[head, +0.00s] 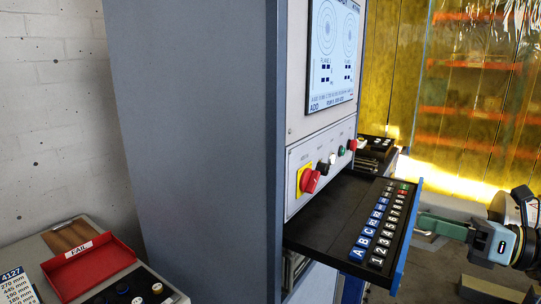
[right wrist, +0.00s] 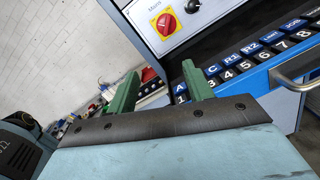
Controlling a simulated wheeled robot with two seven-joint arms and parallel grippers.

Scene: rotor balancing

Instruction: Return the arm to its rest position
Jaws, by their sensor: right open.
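My right gripper (head: 420,223) comes in from the right in the head view, beside the blue front edge of a pulled-out key tray (head: 318,218). Its green fingers point left towards that edge; I cannot tell whether they touch it. In the right wrist view the two fingers of the gripper (right wrist: 159,72) stand apart with nothing between them. The tray's lettered and numbered keys (right wrist: 232,72) lie just beyond and to the right of the fingers there. My left gripper is not in view.
A tall grey cabinet (head: 190,130) with a screen (head: 333,50) and a red rotary switch (head: 310,180) fills the middle. A red FAIL tray (head: 88,268) stands lower left. A metal handle (right wrist: 300,68) juts out at right in the wrist view. Yellow curtains hang behind.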

